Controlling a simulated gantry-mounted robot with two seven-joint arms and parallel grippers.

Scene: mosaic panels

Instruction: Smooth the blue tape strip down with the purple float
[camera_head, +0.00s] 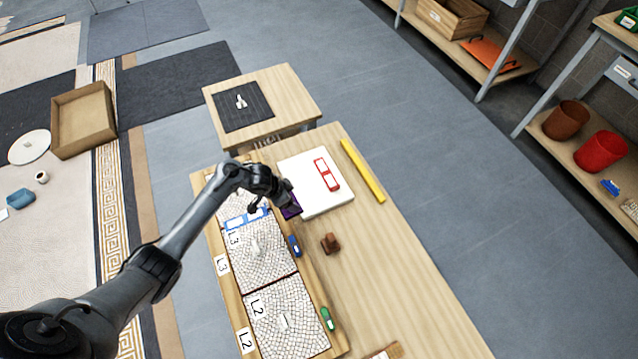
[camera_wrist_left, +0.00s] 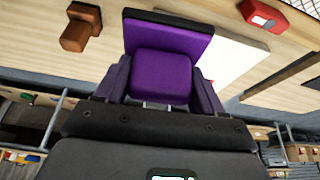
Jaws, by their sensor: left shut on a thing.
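My left gripper (camera_head: 284,198) is shut on the purple float (camera_head: 292,208), mostly hidden by the gripper in the head view. In the left wrist view the float (camera_wrist_left: 165,72) sits squarely between the two fingers, its purple plate beyond the grip block. The blue tape strip (camera_head: 238,222) lies across the mosaic panels near the L3 label, left of the float. The arm and gripper partly cover that area. The float is over the panel tray's right side, near the white board; I cannot tell whether it touches anything. My right gripper is not in view.
A white board (camera_head: 312,207) with a red-framed piece (camera_head: 327,174) lies to the right. A yellow bar (camera_head: 362,170), a brown block (camera_head: 330,243), a blue tool (camera_head: 294,246) and a green tool (camera_head: 327,319) lie nearby. The table's lower right is mostly clear.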

